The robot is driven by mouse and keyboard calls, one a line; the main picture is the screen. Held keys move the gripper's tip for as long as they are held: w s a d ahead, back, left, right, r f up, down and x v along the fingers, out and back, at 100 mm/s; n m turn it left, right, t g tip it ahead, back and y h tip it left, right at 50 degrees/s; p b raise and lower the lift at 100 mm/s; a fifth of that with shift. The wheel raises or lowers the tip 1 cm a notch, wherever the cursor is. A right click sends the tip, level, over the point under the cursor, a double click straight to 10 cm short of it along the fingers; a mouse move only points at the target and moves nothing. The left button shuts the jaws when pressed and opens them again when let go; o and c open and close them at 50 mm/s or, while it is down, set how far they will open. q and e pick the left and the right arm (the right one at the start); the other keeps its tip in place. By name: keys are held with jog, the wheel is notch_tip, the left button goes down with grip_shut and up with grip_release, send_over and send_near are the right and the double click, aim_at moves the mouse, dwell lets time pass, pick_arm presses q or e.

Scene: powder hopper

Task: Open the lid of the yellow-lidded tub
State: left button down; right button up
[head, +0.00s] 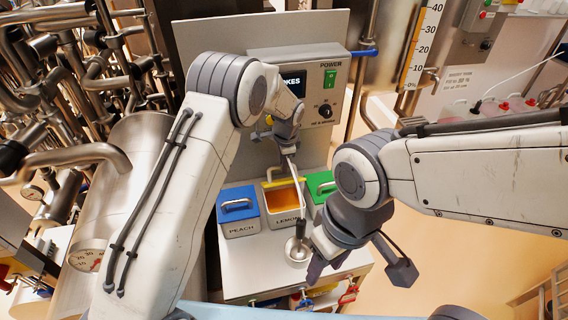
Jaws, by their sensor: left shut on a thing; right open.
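The yellow-lidded tub (286,222), labelled LEMON, stands between two others on a white cabinet. Its yellow lid (283,183) is raised at the back edge, with its handle showing, and orange-yellow contents are visible inside. My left gripper (288,142) is above and behind the tub, shut on the upper end of a long thin ladle (303,205). The ladle slants down across the tub's right side, its round metal bowl near the cabinet front. My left gripper's fingertips are small and partly hidden. My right gripper (358,268) is open and empty, right of the ladle's bowl.
A blue-lidded tub (239,222) labelled PEACH stands left, its lid closed. A green-lidded tub (320,186) stands right, partly hidden by my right arm. A grey panel with a power switch (330,78) rises behind. Steel pipes crowd the left.

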jog(key=shift+w+d+f, duration=0.1)
jog(key=c, duration=0.7)
jog(key=w+d+n+h, duration=0.1)
jog(key=d, duration=0.1)
jog(key=w+d+f+n+t+h, duration=0.1)
jog(key=w, duration=0.1)
jog(key=w+d+n+h, duration=0.1)
jog(key=w+d, duration=0.1)
jog(key=shift+d+f+n+h, duration=0.3)
jog(key=shift+f+h, duration=0.05)
jog(key=shift+h, duration=0.05)
grip_shut()
jog(key=w+n+t+h, duration=0.3)
jog(key=w+n+t, duration=0.6)
jog(key=w+n, duration=0.75)
jog(key=w+a+f+n+y, duration=0.3)
jog(key=a+f+n+y, duration=0.25)
jog(key=a, duration=0.25)
jog(key=w+a+f+n+y, duration=0.3)
jog(key=a+f+n+y, duration=0.15)
jog(key=a+n, duration=0.25)
jog(key=shift+t+h, duration=0.3)
jog(key=shift+t, duration=0.1)
jog(key=x, duration=1)
jog(key=shift+s+f, duration=0.15)
